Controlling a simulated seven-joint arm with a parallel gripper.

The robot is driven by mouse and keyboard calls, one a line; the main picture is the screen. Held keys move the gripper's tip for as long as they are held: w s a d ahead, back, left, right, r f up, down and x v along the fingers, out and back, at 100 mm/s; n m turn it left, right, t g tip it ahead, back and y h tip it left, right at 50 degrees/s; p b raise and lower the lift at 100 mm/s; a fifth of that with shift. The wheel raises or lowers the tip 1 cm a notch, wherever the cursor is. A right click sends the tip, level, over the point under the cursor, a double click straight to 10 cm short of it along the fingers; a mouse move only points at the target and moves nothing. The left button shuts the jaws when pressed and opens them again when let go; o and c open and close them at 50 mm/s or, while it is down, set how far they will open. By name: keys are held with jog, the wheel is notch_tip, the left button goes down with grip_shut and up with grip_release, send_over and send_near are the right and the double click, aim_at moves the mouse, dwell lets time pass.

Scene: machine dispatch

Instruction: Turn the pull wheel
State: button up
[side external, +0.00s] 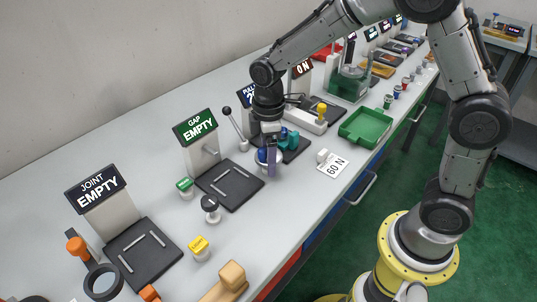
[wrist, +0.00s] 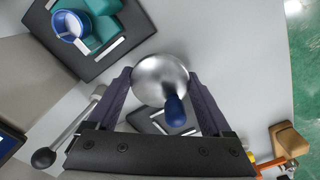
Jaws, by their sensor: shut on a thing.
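The pull wheel (wrist: 158,76) is a round silver wheel with a blue handle knob (wrist: 175,110), seen at the middle of the wrist view. My gripper (wrist: 160,85) has one dark purple finger on each side of the wheel and is shut on it. In the side view my gripper (side external: 270,160) points down at the front left of the pull station. The wheel (side external: 262,168) is partly hidden behind the fingers there. The station's sign (side external: 249,97) is mostly covered by my arm. Its teal jaws (side external: 290,139) stand on a dark base; they also show in the wrist view (wrist: 108,28).
A lever with a black ball (side external: 227,110) stands just left of my gripper. The GAP station's dark plate (side external: 230,186) lies at the front left. A green tray (side external: 366,126) and a "60 N" card (side external: 334,166) lie to the right. Bare table surrounds the card.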

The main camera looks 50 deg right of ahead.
jog(key=m, duration=0.6)
jog(key=shift+m, duration=0.3)
jog(key=m, duration=0.6)
jog(key=shift+r, duration=0.1)
jog(key=m, duration=0.6)
jog(key=shift+m, duration=0.3)
jog(key=m, duration=0.7)
jog(key=o, duration=1.2)
jog(key=shift+c, duration=0.2)
notch_tip(320, 180, up, 14)
